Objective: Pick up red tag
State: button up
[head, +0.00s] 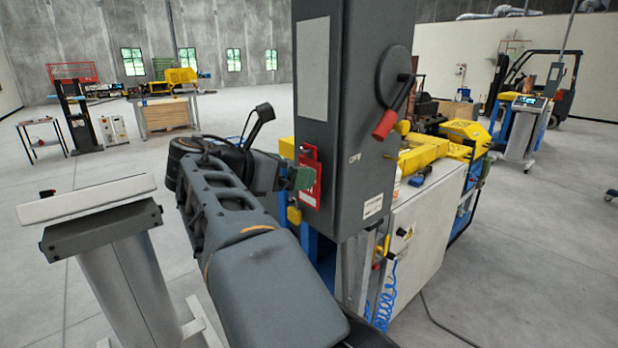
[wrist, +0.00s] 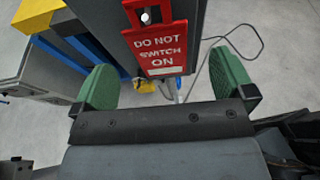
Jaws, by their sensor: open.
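The red tag (head: 310,170) hangs on the left side of a tall grey electrical box, and part of it is behind my gripper in the head view. In the wrist view the red tag (wrist: 157,48) reads "DO NOT SWITCH ON" and has a hole near its top with a pale peg in it. My gripper (head: 303,178) is at the tag, its green fingers apart. In the wrist view my gripper (wrist: 168,85) is open, one green finger on each side of the tag's lower part. I cannot tell whether either finger touches the tag.
The grey box (head: 355,60) carries a red-handled rotary switch (head: 392,110) on its right face. A white cabinet (head: 420,225) and a yellow machine (head: 430,150) stand to the right. A grey pedestal (head: 130,260) stands at the left front. Open floor lies left and right.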

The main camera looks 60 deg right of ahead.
jog(key=p, duration=0.2)
send_over(309, 200)
jog(key=shift+w+d+f, duration=0.1)
jog(key=shift+d+f, duration=0.05)
jog(key=shift+f, duration=0.35)
jog(key=shift+w+d+f, duration=0.1)
jog(key=shift+d+f, duration=0.05)
jog(key=shift+f, duration=0.3)
jog(key=c, duration=1)
jog(key=shift+r, duration=0.15)
